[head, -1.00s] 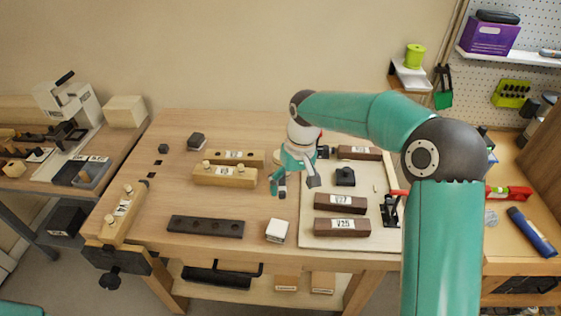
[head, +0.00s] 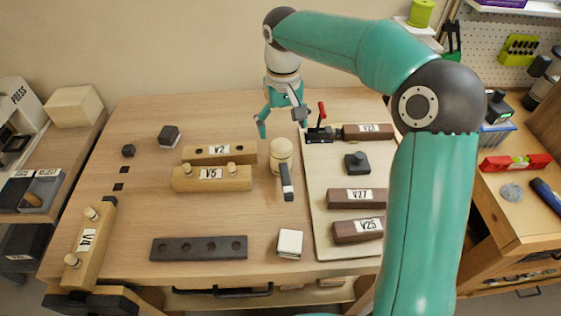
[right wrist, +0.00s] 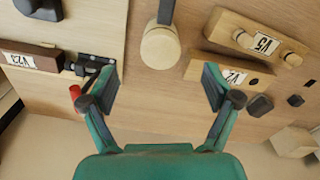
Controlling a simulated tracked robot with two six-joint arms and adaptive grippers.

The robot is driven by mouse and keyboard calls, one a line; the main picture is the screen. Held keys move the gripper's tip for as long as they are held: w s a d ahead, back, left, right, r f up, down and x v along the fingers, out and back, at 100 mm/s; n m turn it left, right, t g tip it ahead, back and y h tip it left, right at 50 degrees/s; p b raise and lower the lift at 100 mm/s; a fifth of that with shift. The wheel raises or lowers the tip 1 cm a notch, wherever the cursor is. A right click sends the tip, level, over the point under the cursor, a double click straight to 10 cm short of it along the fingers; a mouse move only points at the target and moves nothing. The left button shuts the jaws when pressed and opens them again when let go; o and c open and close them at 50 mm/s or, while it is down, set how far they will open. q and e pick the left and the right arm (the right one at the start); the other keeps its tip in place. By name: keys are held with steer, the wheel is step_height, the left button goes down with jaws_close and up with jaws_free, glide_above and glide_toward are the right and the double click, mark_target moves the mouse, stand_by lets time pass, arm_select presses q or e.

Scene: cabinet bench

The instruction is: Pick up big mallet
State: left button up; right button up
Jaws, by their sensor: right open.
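The mallet (head: 281,157) lies on the wooden bench, with a round pale wood head and a dark handle pointing toward the front edge. My right gripper (head: 283,123) is open and empty, just beyond the mallet's head, fingers pointing down. In the right wrist view the mallet's head (right wrist: 160,46) lies centred ahead of the gap between the open fingers (right wrist: 160,82), apart from them. Its handle runs out at the top of that view. My left gripper is not in view.
Wooden blocks V2 (head: 220,153) and V5 (head: 211,179) lie left of the mallet. Right of it is a pale board (head: 335,248) with dark blocks and a red-handled clamp (head: 321,121). A white-topped block (head: 289,243) and dark holed bar (head: 198,248) lie nearer the front.

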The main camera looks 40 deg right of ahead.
mark_target(281, 145)
step_height(281, 145, down, 5)
steer(key=shift+r, duration=0.1)
steer(key=shift+d+f, duration=0.1)
steer(key=shift+f, duration=0.35)
steer(key=f, duration=0.4)
steer(key=shift+w, duration=0.4)
steer(key=shift+f, duration=0.6)
steer(key=c, duration=1.4)
steer(key=shift+o, duration=0.2)
steer(key=shift+r, duration=0.1)
step_height(281, 145, up, 20)
steer(key=p, duration=0.2)
